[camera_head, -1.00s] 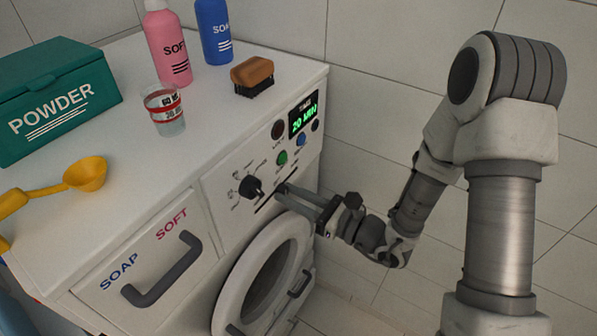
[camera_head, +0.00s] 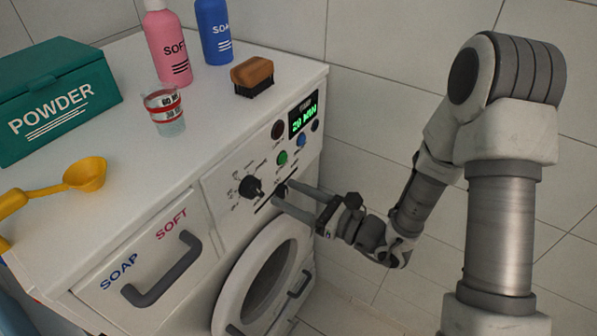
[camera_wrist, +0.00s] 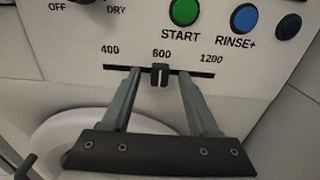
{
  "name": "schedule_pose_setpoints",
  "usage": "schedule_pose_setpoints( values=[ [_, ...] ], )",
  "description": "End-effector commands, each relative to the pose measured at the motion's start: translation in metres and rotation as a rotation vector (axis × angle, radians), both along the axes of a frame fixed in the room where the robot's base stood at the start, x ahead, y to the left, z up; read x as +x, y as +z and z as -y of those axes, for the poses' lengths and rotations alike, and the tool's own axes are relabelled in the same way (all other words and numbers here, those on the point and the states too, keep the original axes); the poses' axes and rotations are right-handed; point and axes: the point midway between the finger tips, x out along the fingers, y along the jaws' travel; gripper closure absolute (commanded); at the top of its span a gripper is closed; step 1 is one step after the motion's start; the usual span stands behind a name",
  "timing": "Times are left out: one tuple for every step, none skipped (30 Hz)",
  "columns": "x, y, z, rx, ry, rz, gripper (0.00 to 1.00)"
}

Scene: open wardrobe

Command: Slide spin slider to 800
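The spin slider is a small dark knob (camera_wrist: 160,76) in a horizontal black slot (camera_wrist: 205,73) on the washing machine's front panel. In the wrist view the knob is directly below the middle label (camera_wrist: 161,53), which appears to read 800. The 400 label is to the left and 1200 to the right. My gripper (camera_wrist: 160,77) is open, with one finger on each side of the knob and a visible gap on both sides. In the head view, my gripper (camera_head: 281,194) reaches the panel from the right.
A black dial (camera_head: 250,187) is left of the slot. The green START button (camera_wrist: 185,10) and blue RINSE+ button (camera_wrist: 244,18) are above it. The round door (camera_head: 238,290) is below. A brush (camera_head: 253,76), bottles, a glass and a powder box stand on top.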

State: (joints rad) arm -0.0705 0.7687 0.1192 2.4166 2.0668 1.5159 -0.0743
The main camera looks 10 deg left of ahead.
Motion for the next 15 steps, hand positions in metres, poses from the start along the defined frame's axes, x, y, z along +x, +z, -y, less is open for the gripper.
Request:
schedule_pose_setpoints(
  values=[
    [0.0, 0.0001, -0.0001, 0.0, 0.0, 0.0, 0.4],
    [-0.0001, 0.0001, -0.0001, 0.0, 0.0, 0.0, 0.4],
    [0.0, 0.0002, -0.0001, 0.001, 0.0, 0.0, 0.4],
    [0.0, 0.0002, -0.0002, 0.001, 0.0, 0.0, 0.4],
    [0.0, 0.0002, -0.0002, 0.001, 0.0, 0.0, 0.4],
    [0.0, 0.0003, -0.0002, 0.001, 0.0, 0.0, 0.4],
    [0.0, 0.0003, -0.0002, 0.001, 0.0, 0.0, 0.4],
    [0.0, 0.0003, -0.0002, 0.001, 0.0, 0.0, 0.4],
    [0.0, 0.0003, -0.0002, 0.001, 0.0, 0.0, 0.4],
    [0.0, 0.0003, -0.0002, 0.001, 0.001, 0.0, 0.4],
    [0.0, 0.0004, -0.0002, 0.001, 0.001, 0.0, 0.4],
    [0.0, 0.0003, 0.0001, 0.001, 0.0, 0.0, 0.4],
    [-0.0002, 0.0003, 0.0008, 0.001, 0.0, 0.0, 0.4],
    [-0.0003, 0.0002, 0.0019, 0.001, -0.001, 0.0, 0.4],
    [-0.0007, 0.0001, 0.0041, 0.001, -0.002, 0.0, 0.4]
  ],
)
